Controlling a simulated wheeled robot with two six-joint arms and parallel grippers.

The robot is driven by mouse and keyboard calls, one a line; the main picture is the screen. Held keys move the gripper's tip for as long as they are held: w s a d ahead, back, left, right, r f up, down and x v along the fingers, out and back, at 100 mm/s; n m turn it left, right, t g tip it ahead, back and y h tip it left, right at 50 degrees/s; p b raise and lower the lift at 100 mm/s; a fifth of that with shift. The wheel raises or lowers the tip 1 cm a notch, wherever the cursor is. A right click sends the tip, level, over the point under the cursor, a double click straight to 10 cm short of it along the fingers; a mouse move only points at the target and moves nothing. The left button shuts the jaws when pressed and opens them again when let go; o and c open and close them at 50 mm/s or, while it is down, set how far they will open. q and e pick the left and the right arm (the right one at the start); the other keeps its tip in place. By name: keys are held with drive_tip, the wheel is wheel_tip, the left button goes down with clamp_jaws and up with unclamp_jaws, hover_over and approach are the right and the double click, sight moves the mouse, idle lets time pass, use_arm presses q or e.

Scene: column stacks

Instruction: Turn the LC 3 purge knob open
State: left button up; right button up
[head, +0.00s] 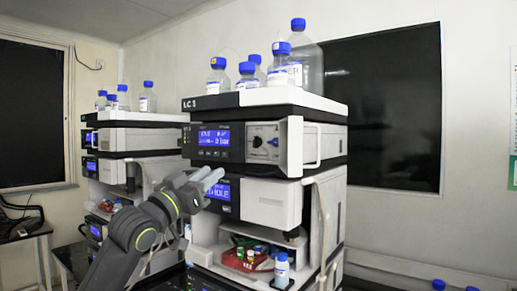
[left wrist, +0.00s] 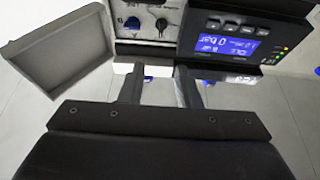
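The front stack carries a label that looks like LC 3 (head: 201,103). Its upper pump module has a lit blue display (head: 214,138) and a recessed panel with a dark knob (head: 257,142) and a blue knob (head: 272,142). In the left wrist view, turned upside down, the blue knob (left wrist: 132,23) and dark knob (left wrist: 161,25) show beyond the fingers. Lettering by the knobs is too small to read. My left gripper (head: 213,176) is in front of the stack, below and left of the knobs. Its fingers (left wrist: 158,78) are apart and empty. My right gripper is not in view.
A white hinged door (head: 295,147) stands open right of the knob panel; it also shows in the left wrist view (left wrist: 60,55). Blue-capped bottles (head: 280,68) stand on top. A second stack (head: 128,135) is at left. A red tray (head: 247,262) with vials sits below.

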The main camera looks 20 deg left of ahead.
sight(254, 142)
use_arm(q)
drive_tip(key=p+x, duration=0.7)
drive_tip(key=x, duration=0.9)
drive_tip(key=shift+a+p, duration=0.1)
drive_tip(key=shift+p, duration=0.3)
drive_tip(key=shift+w+d+r+p, duration=0.1)
drive_tip(key=shift+w+d+p, duration=0.1)
drive_tip(key=shift+w, duration=0.2)
drive_tip(key=shift+w+d+r+p, duration=0.1)
drive_tip(key=shift+w+p, duration=0.05)
drive_tip(key=shift+w, duration=0.25)
clamp_jaws()
